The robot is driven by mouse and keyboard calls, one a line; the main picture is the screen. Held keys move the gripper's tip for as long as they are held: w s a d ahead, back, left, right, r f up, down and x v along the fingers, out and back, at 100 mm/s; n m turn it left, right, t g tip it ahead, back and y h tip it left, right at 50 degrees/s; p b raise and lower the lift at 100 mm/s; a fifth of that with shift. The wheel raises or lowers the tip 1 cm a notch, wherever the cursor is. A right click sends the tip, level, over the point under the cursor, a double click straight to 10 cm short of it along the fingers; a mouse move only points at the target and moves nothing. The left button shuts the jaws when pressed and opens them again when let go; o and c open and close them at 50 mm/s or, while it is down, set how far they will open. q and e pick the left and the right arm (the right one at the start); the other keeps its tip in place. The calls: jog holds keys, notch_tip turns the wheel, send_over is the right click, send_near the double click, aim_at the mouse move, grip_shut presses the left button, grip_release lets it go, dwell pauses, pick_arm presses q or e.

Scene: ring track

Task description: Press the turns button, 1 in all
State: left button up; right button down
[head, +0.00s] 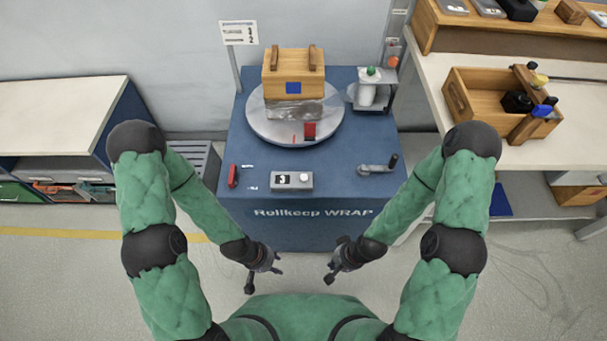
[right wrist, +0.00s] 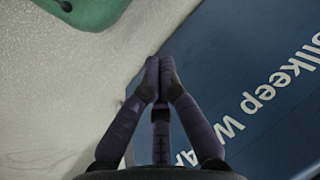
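A small grey control box (head: 291,181) sits near the front edge of the blue wrapping machine in the head view. It has a dark display (head: 283,179) on its left and a round pale button (head: 304,177) on its right; the display's figure is too small to read surely. My left gripper (head: 268,268) hangs below and left of the box, in front of the machine; its fingers are too small to judge. My right gripper (head: 333,266) is in front of the machine, below and right of the box. In the right wrist view its fingertips (right wrist: 158,78) meet with nothing between them.
A round turntable (head: 262,126) carries a wooden crate (head: 293,85) and a wrapped bundle. A red-handled tool (head: 232,176) lies left of the box, a crank (head: 377,168) right. A sign (head: 239,33) stands behind. A workbench (head: 430,72) is at right, a cabinet (head: 60,110) at left.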

jog(key=w+a+r+n+t+y+p, duration=0.1)
jog(key=w+a+r+n+t+p, duration=0.25)
jog(key=w+r+p, duration=0.8)
notch_tip(320, 180, up, 15)
jog(key=n+t+y+p, duration=0.2)
jog(key=n+p, duration=0.2)
jog(key=n, duration=0.1)
send_over(306, 179)
jog(key=shift+w+a+m, duration=0.1)
jog(key=shift+m, duration=0.15)
jog(key=shift+f, duration=0.25)
notch_tip(306, 179, down, 7)
jog(key=b, duration=0.6)
jog(key=shift+f+b, duration=0.6)
jog(key=shift+f, duration=0.15)
jog(key=shift+f, duration=0.15)
jog(key=shift+f, duration=0.25)
